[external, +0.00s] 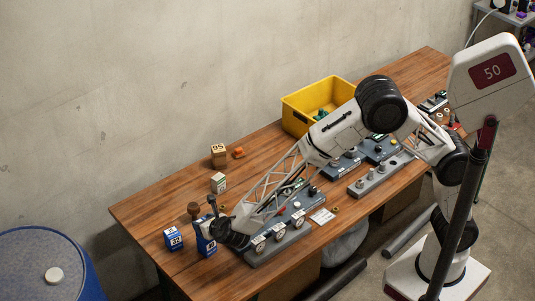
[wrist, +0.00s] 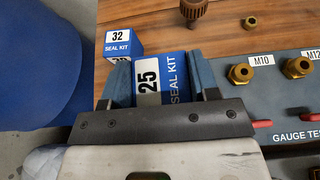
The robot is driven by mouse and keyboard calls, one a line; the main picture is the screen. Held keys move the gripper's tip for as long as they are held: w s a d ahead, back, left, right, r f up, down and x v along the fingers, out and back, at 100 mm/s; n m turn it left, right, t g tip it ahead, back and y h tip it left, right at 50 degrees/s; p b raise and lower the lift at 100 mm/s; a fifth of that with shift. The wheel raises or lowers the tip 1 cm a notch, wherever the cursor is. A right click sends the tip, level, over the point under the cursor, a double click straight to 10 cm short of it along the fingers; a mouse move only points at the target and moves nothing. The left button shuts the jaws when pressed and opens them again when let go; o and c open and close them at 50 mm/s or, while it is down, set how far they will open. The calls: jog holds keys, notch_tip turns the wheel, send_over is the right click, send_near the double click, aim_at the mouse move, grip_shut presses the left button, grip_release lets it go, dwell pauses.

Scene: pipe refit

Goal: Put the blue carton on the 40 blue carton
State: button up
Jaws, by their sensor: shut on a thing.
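My gripper (wrist: 160,76) is shut on a blue and white seal kit carton marked 25 (wrist: 160,68), with one finger on each side. In the external view this carton (external: 206,241) is upright at the table's near left, beside my gripper (external: 213,222); I cannot tell whether it touches the tabletop. A second, shorter-looking blue and white carton marked 32 (external: 173,239) stands to its left, close to the table edge. It also shows at upper left in the wrist view (wrist: 120,40), just beyond the left finger. I can read no 40 on any carton.
A grey gauge panel (external: 285,235) lies right of the held carton. A brown knobbed part (external: 193,208) stands behind it. A white and green carton (external: 218,183), a box marked 95 (external: 219,155) and a yellow bin (external: 305,98) stand farther back. The left tabletop is mostly clear.

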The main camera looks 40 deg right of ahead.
jog(key=shift+f, duration=0.2)
jog(key=o, duration=0.9)
jog(key=shift+r, duration=0.2)
jog(key=v, duration=1.2)
jog(key=shift+f, duration=0.1)
dwell(0.4)
